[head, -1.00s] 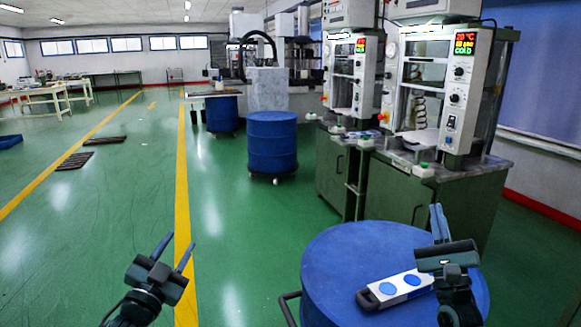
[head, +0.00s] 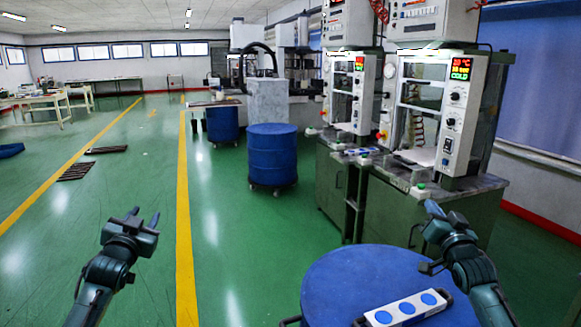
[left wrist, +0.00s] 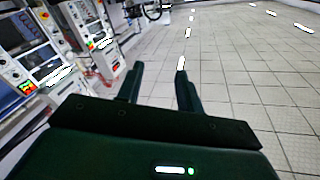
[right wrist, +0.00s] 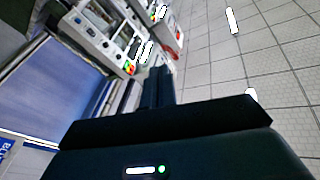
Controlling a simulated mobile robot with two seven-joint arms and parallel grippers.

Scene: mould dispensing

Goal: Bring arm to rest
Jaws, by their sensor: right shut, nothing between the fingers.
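My left gripper (head: 145,214) is raised over the green floor at the left of the head view. Its two fingers stand apart and empty, as the left wrist view also shows (left wrist: 158,82). My right gripper (head: 432,206) is raised above and behind the blue drum (head: 340,275), in front of the presses. In the right wrist view its fingers (right wrist: 158,75) are together with nothing between them. A white mould plate (head: 394,318) with three blue round spots and dark end handles lies on the drum top, apart from both grippers.
Two presses (head: 465,110) with lit displays reading COLD stand on green cabinets (head: 385,205) behind the right gripper. A second blue drum (head: 273,157) stands farther back. The floor (head: 230,215) around the left gripper is clear. Pallets lie at the far left.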

